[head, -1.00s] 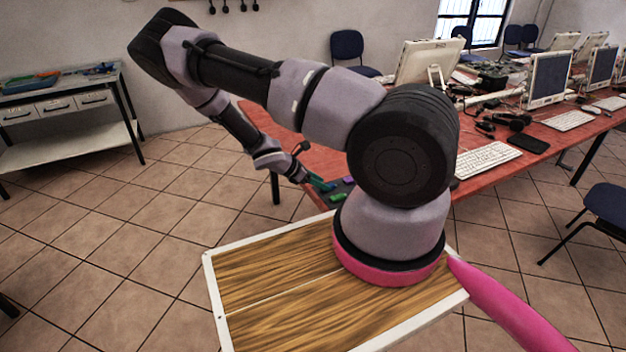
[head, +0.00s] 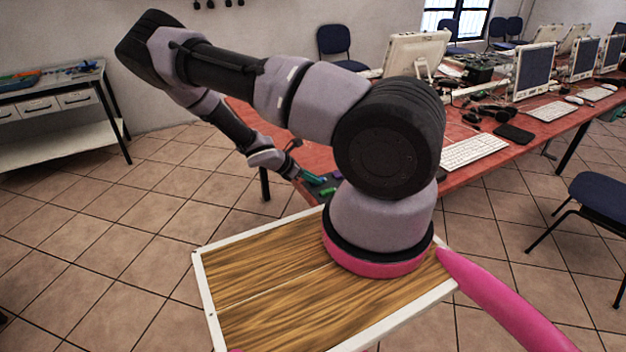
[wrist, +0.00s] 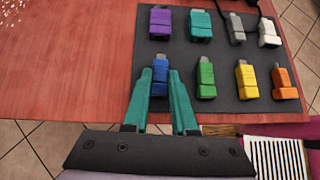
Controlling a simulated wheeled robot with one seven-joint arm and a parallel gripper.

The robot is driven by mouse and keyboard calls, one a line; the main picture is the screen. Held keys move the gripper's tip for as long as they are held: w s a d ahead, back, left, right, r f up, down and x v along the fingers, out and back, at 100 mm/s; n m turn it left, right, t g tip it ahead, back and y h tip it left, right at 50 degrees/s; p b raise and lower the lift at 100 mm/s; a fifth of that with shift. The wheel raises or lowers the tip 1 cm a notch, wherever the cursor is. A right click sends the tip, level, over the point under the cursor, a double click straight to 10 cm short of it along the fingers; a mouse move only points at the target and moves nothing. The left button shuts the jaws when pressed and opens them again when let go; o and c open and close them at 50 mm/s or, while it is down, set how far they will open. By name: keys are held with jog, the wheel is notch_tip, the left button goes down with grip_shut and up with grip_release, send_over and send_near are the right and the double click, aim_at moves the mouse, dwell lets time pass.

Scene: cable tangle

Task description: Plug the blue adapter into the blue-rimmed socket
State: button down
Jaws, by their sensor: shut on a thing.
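The blue adapter (wrist: 160,78) lies at the left end of the near row on a dark mat (wrist: 222,63) in the wrist view. My gripper (wrist: 160,74) has its two green fingers on either side of it and is shut on it. The adapter looks level with its neighbours; I cannot tell whether it is lifted. In the head view my gripper (head: 313,179) is small, at the near left corner of the red table. I see no blue-rimmed socket in either view.
The near row continues with green (wrist: 205,78), yellow (wrist: 247,80) and orange (wrist: 285,83) adapters. Purple (wrist: 160,22), teal (wrist: 201,26), grey (wrist: 238,28) and white (wrist: 268,33) ones form the far row. The red table (wrist: 70,60) is bare left of the mat.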

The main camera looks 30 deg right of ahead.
jog(key=shift+r, duration=3.35)
